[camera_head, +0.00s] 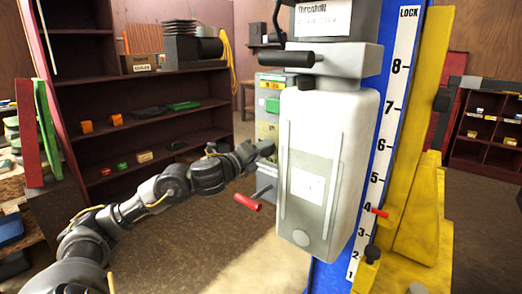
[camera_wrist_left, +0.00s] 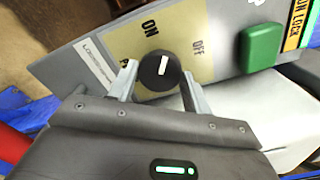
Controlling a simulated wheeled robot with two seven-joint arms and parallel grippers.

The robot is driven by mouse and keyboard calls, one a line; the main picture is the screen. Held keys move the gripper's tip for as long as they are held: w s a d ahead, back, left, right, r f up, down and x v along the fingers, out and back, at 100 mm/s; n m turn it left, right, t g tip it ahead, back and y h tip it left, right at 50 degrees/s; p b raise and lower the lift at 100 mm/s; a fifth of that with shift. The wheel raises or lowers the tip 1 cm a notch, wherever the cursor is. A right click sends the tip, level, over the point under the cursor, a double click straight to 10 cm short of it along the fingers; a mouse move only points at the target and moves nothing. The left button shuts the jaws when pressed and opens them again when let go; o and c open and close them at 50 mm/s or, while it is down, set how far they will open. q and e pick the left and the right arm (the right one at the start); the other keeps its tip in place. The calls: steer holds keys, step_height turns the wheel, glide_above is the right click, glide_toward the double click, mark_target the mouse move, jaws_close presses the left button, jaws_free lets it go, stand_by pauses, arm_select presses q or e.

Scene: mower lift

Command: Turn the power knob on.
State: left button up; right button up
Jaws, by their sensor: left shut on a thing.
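The power knob (camera_wrist_left: 160,71) is round and black with a white pointer mark, on a beige label marked ON and OFF. My left gripper (camera_wrist_left: 158,76) has one finger on each side of the knob and is shut on it. The white mark points up in the left wrist view, roughly between the two words; I cannot tell an exact setting. In the head view my left gripper (camera_head: 256,150) is at the side of the grey control panel (camera_head: 269,107), beside the white lift housing (camera_head: 335,120). The knob is not clear there. My right gripper is not in view.
A green block-shaped control (camera_wrist_left: 262,47) sits on the panel right of the knob. A red-handled lever (camera_head: 247,202) sticks out below my left gripper. A blue post with a numbered scale (camera_head: 385,150) and a yellow frame (camera_head: 425,180) stand right. Dark red shelves (camera_head: 150,125) stand behind.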

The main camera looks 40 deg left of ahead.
arm_select(q)
steer(key=shift+n+p, duration=1.55)
steer(key=shift+n, duration=1.65)
steer(key=o, duration=1)
